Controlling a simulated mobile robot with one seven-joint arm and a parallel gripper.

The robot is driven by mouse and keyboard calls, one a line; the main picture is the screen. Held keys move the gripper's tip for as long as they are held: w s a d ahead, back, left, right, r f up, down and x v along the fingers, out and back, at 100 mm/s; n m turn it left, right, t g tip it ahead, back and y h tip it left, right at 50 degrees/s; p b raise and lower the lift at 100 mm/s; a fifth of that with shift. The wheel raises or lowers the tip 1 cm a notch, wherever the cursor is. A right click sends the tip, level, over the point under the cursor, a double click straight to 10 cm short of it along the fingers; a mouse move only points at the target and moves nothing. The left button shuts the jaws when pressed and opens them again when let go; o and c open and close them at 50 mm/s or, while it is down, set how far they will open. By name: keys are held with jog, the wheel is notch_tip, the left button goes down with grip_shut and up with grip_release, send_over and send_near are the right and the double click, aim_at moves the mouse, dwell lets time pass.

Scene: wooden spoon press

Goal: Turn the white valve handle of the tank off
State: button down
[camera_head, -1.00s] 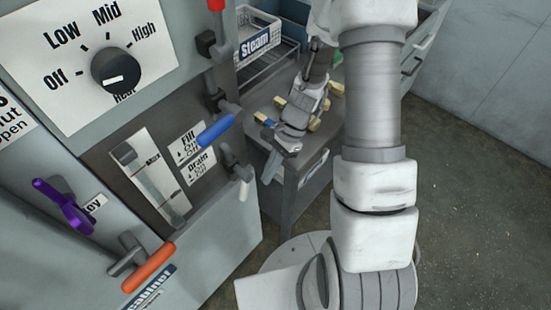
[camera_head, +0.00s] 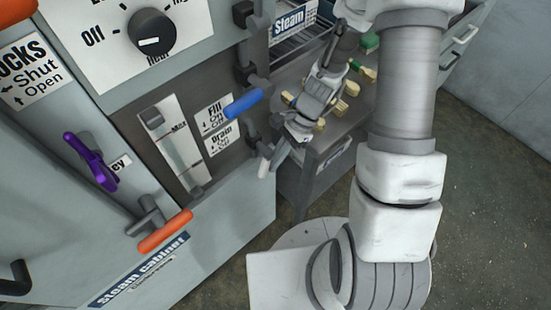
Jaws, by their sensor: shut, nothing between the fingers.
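The white valve handle (camera_head: 264,167) hangs down from its dark fitting on the tank panel (camera_head: 240,178), to the right of the Drain label (camera_head: 222,139). Only its lower part shows clearly; my gripper partly overlaps it. My gripper (camera_head: 279,154) is shut and empty, pointing down-left, with its fingertips right beside the handle on its right side. I cannot tell whether they touch.
A blue handle (camera_head: 243,103) sits just above, by the Fill label. A purple handle (camera_head: 90,160) and an orange handle (camera_head: 165,231) are on the left. A grey cart (camera_head: 318,167) with small wooden pieces stands behind my gripper.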

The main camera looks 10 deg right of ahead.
aim_at(264, 169)
jog(key=shift+s+a+f+g+y, duration=0.1)
jog(key=shift+a+g+y, duration=0.1)
jog(key=shift+g+y, duration=0.25)
jog(key=g+y, duration=0.1)
jog(key=s+a+g+y, duration=0.1)
jog(key=y, duration=0.1)
jog(key=shift+a, duration=0.15)
jog(key=shift+s+a+y, duration=0.1)
jog(key=shift+a+y, duration=0.05)
jog(key=shift+y, duration=0.3)
jog(key=shift+s+a+r, duration=0.25)
jog(key=shift+s+a, duration=0.05)
jog(key=shift+a, duration=0.15)
jog(key=shift+s+a+r+g+y+p, duration=0.15)
jog(key=shift+a+g+y+p, duration=0.1)
jog(key=shift+g+y+p, duration=0.25)
jog(key=shift+s+a+r, duration=0.15)
jog(key=shift+a+r, duration=0.05)
jog(key=shift+a, duration=0.05)
jog(key=shift+a+r, duration=0.15)
dwell(0.5)
jog(key=v, duration=1.1)
jog(key=p+v, duration=0.1)
jog(key=v, duration=0.5)
jog(key=shift+d, duration=0.4)
